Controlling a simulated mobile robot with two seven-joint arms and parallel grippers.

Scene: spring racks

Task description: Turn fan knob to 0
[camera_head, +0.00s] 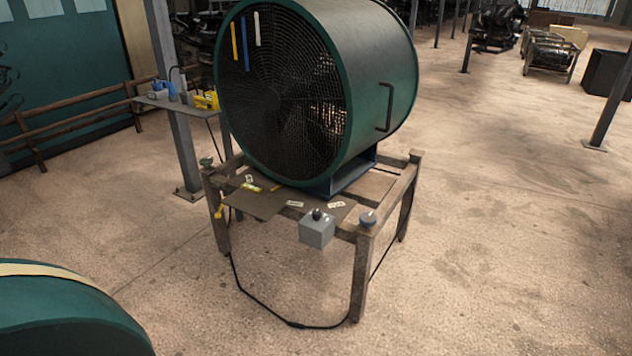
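A large green drum fan (375,60) with a dark wire grille stands on a wooden frame table (362,270). A grey control box (317,232) is fixed at the table's front edge, below the fan. A small black knob (317,214) sits on top of the box. Its setting and any markings are too small to read. Neither of my grippers is in view.
A round green thing with a tan band (70,310) fills the lower left corner. A black cable (265,314) loops on the floor under the table. A small side table with tools (180,103) stands behind left beside a metal post (176,150).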

